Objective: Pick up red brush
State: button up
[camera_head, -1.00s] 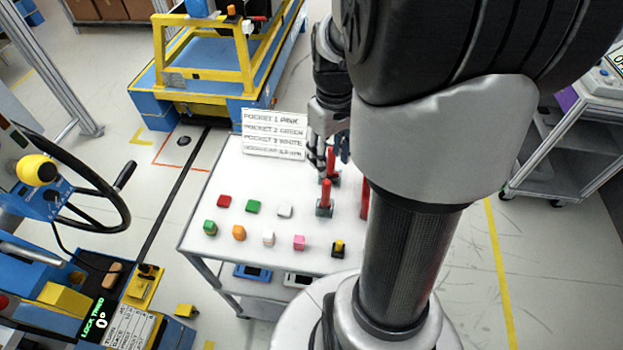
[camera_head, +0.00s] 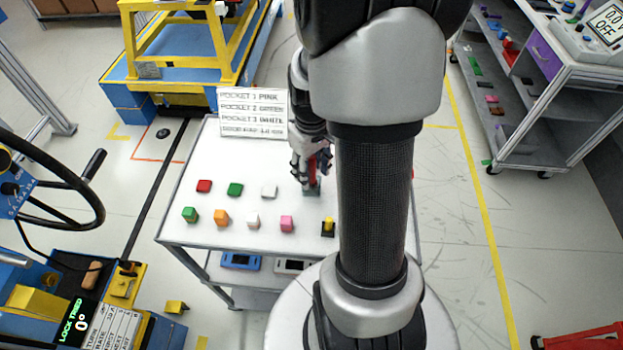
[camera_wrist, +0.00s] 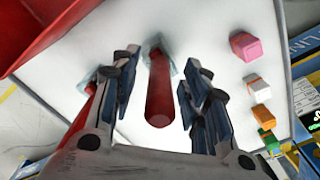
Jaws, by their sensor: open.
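The red brush (camera_wrist: 159,88) is a red upright handle with a grey-blue base on the white table, seen between my fingers in the wrist view. My gripper (camera_wrist: 160,68) is open, with one finger pair on each side of the handle and gaps visible. In the head view my gripper (camera_head: 311,168) is low over the table, and only a strip of the brush (camera_head: 312,171) shows. A second red handle (camera_wrist: 84,115) stands left of my fingers in the wrist view, partly hidden.
The white table (camera_head: 185,228) holds several coloured blocks, including a pink one (camera_head: 287,223) and a red one (camera_head: 204,186). A sign (camera_head: 252,112) stands at its back. A large red object (camera_wrist: 45,30) fills the upper left of the wrist view. A grey cart (camera_head: 540,130) stands right.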

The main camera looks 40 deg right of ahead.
jog(key=shift+f, duration=0.55)
jog(key=shift+r, duration=0.1)
jog(key=shift+c, duration=0.4)
grip_shut()
